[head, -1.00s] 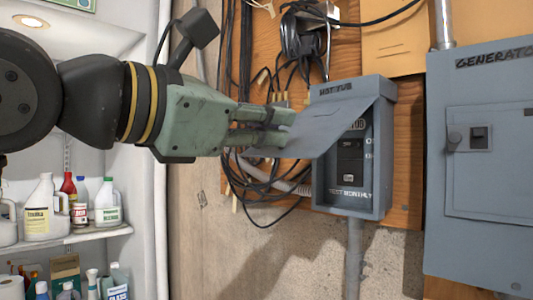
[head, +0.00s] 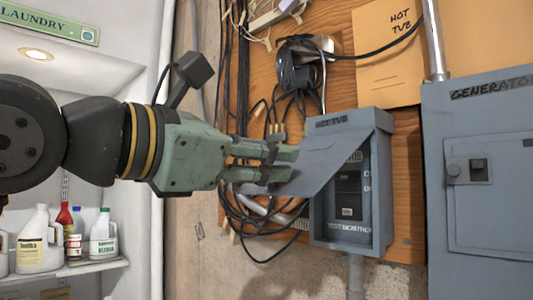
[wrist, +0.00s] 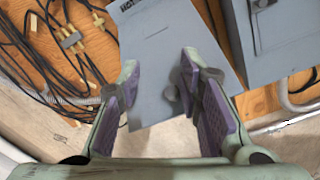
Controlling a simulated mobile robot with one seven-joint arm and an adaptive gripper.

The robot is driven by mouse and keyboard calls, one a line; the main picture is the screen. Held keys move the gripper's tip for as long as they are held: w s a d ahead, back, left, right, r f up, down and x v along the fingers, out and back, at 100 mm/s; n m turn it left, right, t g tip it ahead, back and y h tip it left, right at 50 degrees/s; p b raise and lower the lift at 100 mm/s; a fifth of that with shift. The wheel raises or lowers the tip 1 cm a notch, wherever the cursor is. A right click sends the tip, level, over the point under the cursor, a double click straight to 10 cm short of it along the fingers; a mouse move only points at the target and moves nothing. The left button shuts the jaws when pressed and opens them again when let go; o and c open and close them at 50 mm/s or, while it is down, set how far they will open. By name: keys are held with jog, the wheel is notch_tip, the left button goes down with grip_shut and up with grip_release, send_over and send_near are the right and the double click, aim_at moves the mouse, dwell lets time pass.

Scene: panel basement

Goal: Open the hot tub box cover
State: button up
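The grey hot tub box (head: 380,220) is mounted on the wooden panel. Its cover (head: 325,160) is hinged at the top, swung up part way and slanting outward, so the black switch (head: 348,190) inside shows. My gripper (head: 285,165) is at the cover's left, outer side, with its fingers close to the lower edge. In the wrist view, the purple-padded fingers of my gripper (wrist: 160,82) stand apart, with the cover (wrist: 170,40) showing between and beyond them. A small dark tab shows between the fingers. I cannot tell whether either finger touches the cover.
A grey generator panel (head: 490,200) stands close on the right. Black cables (head: 240,205) hang behind my gripper, and a conduit (head: 355,275) runs below the box. Shelves with bottles (head: 40,242) are at the left. Open space lies before the box.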

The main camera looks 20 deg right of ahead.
jog(key=v, duration=1.1)
jog(key=shift+a, duration=0.25)
jog(key=shift+c, duration=0.2)
